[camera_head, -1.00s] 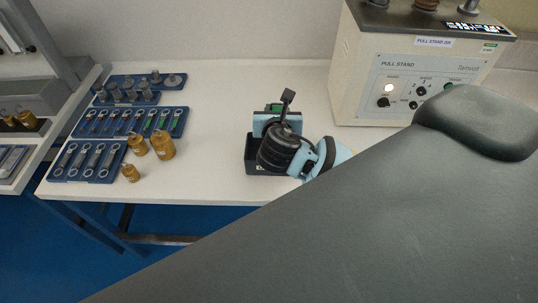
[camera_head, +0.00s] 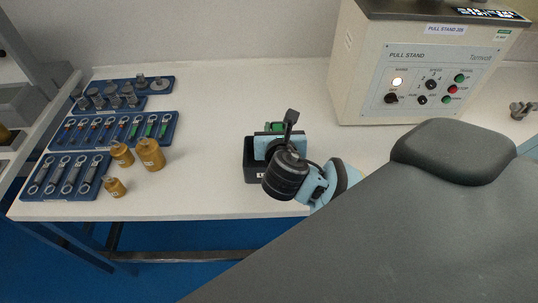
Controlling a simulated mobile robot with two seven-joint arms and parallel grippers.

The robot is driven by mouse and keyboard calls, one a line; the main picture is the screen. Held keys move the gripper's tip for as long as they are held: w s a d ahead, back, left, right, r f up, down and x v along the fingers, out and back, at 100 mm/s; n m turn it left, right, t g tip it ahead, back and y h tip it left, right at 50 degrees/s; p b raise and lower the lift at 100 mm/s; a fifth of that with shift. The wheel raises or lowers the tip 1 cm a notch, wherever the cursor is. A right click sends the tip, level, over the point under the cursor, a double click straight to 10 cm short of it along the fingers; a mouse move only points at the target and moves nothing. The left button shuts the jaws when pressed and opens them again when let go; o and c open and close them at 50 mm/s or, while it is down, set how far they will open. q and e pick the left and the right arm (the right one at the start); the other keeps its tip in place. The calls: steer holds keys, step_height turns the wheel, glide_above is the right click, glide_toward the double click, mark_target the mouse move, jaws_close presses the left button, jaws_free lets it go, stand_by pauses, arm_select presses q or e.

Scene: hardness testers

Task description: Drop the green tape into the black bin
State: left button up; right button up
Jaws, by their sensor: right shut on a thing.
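The black bin (camera_head: 254,173) stands near the front edge of the white table, right of the middle. My right gripper (camera_head: 277,131) is over the bin and hides much of its opening. It is shut on the green tape (camera_head: 276,127), of which only a small green part shows at the gripper's far side. I cannot tell how far the tape is above or inside the bin. My left gripper is out of view.
The cream pull stand tester (camera_head: 426,70) stands at the back right. Blue trays (camera_head: 168,136) with tools and weights lie at the left. Brass weights (camera_head: 150,155) stand beside them. The white table (camera_head: 210,150) is clear between the weights and the bin.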

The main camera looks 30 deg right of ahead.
steer(key=o, duration=0.9)
steer(key=shift+c, duration=0.2)
steer(key=shift+o, duration=1)
steer(key=p+v, duration=0.1)
steer(key=v, duration=0.7)
steer(key=shift+d, duration=0.1)
steer(key=shift+w, duration=0.1)
